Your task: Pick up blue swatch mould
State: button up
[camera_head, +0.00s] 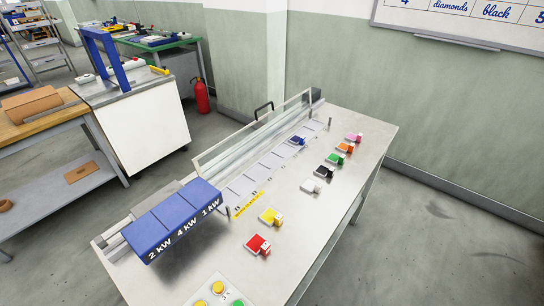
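The blue swatch mould (297,140) is a small dark blue block with a pale end. My gripper does not show in this view.
A blue heater box (172,219) and a clear rail (255,131) stand left. Floor at right is clear.

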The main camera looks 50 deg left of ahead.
aim_at(296, 141)
jog(key=k, duration=1.85)
jog(key=u, duration=2.8)
jog(key=i, duration=4.5)
jog(key=z, duration=3.4)
jog(key=i, duration=0.65)
jog(key=u, duration=0.05)
